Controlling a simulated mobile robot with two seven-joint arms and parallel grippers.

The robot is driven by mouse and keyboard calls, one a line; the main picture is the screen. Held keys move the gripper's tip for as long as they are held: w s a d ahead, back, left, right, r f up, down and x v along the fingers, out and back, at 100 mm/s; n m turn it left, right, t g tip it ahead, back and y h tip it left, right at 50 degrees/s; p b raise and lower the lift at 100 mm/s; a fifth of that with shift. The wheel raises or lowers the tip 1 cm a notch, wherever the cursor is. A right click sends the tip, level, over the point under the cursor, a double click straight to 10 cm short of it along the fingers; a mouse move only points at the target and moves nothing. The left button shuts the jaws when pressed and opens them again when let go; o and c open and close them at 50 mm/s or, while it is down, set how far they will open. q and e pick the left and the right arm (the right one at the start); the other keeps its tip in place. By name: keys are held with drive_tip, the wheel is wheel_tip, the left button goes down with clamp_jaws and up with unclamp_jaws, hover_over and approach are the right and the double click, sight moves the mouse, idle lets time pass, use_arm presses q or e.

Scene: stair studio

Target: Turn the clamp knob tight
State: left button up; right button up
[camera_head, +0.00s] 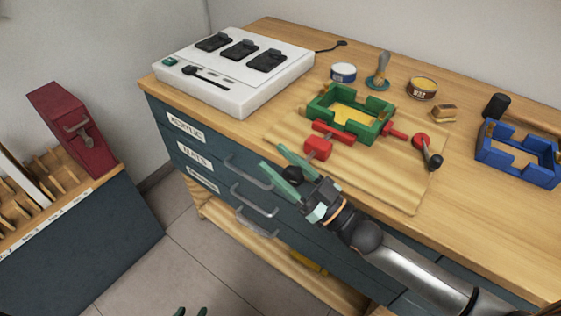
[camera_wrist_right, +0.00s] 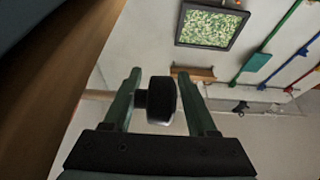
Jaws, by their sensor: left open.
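A black clamp knob (camera_head: 293,175) sits at the front edge of the bench, just in front of a red clamp block (camera_head: 318,149). My right gripper (camera_head: 272,157) reaches in from the lower right, its two green fingers apart on either side of the knob. In the right wrist view the black knob (camera_wrist_right: 162,101) stands between the fingers, with a gap at the right finger; contact at the left finger is unclear. A green frame (camera_head: 377,128) with a yellow inside lies behind the clamp on a wooden board. Only the tips of my left gripper (camera_head: 190,312) show at the bottom edge.
A red disc with a black-ended crank (camera_head: 427,150) is right of the green frame. A blue frame (camera_head: 518,160), tins, a brush and a white switch box (camera_head: 235,75) stand on the bench. Drawer handles (camera_head: 249,172) project below. A red box (camera_head: 75,128) is at left.

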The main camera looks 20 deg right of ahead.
drive_tip(key=shift+f, duration=0.1)
clamp_jaws()
